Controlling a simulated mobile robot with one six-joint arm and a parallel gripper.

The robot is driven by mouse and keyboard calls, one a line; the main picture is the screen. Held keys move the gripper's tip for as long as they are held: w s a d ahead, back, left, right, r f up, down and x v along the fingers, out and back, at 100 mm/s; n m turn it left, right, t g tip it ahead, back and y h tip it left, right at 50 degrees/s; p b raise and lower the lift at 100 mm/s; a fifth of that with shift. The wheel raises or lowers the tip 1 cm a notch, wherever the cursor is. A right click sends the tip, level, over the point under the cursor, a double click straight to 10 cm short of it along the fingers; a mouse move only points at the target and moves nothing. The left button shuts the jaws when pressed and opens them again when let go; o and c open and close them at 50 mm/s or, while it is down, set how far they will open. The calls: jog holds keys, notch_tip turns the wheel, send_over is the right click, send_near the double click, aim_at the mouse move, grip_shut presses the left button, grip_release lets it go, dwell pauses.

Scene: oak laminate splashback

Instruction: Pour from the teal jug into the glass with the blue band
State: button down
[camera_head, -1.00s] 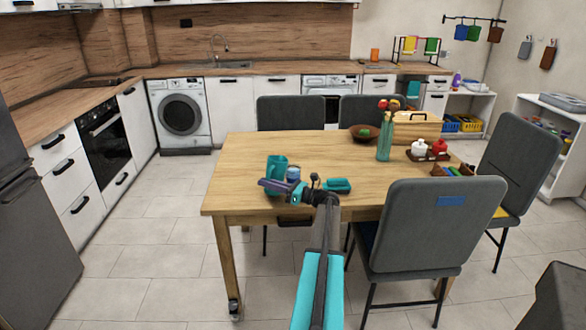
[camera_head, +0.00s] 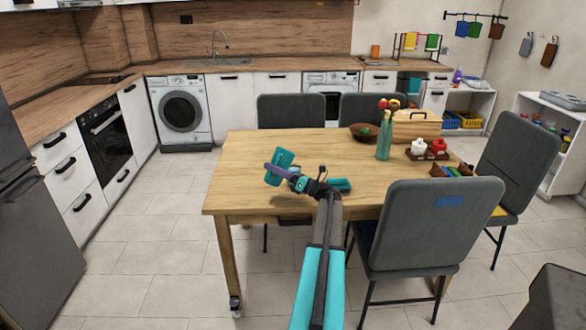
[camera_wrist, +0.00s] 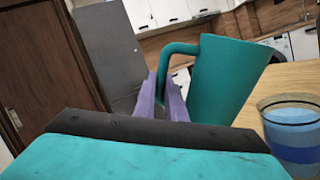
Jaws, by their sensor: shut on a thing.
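The teal jug (camera_head: 284,158) is held above the near left part of the table, its top leaning to the right in the head view. My gripper (camera_head: 277,172) is shut on its handle; the purple fingers (camera_wrist: 172,98) close on the handle in the wrist view, where the jug (camera_wrist: 225,80) fills the middle. The glass with the blue band (camera_wrist: 292,132) stands at the right edge of the wrist view, beside and below the jug. In the head view the glass is hidden behind my gripper and the jug. No stream is visible.
The wooden table (camera_head: 240,195) is clear to the left. A green vase (camera_head: 384,147), a brown bowl (camera_head: 362,132), a tray with white and red pots (camera_head: 428,153) and a small box (camera_head: 452,170) stand on the right. A grey chair (camera_head: 430,225) is at the near side.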

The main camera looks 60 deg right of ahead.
aim_at(276, 160)
jog(key=shift+d+r+m+p, duration=0.25)
jog(key=shift+r+m+p, duration=0.1)
jog(key=shift+r, duration=0.5)
jog(key=shift+s+d+r+m+t+h+p, duration=0.15)
jog(key=shift+d+m+t+h, duration=0.2)
jog(key=shift+m, duration=0.3)
jog(key=shift+d+r+m+t+h+p, duration=0.1)
jog(key=shift+r+m+t+p, duration=0.1)
jog(key=shift+m+t, duration=0.35)
jog(key=shift+s+d+r+m+t+h+p, duration=0.15)
jog(key=shift+m+t+h, duration=0.15)
jog(key=shift+m, duration=0.45)
dwell(3.6)
jog(key=shift+w+a+f+n+g+y+b, duration=0.15)
jog(key=shift+f+n+g+y+b, duration=0.2)
jog(key=shift+n+y, duration=0.5)
jog(key=shift+w+a+f+n+g+y, duration=0.15)
jog(key=shift+a+n+g, duration=0.1)
jog(key=shift+n, duration=0.55)
jog(key=shift+s+a+f+n+g+y, duration=0.15)
jog(key=shift+a+n+g, duration=0.1)
jog(key=shift+n, duration=0.5)
jog(key=shift+w, duration=0.1)
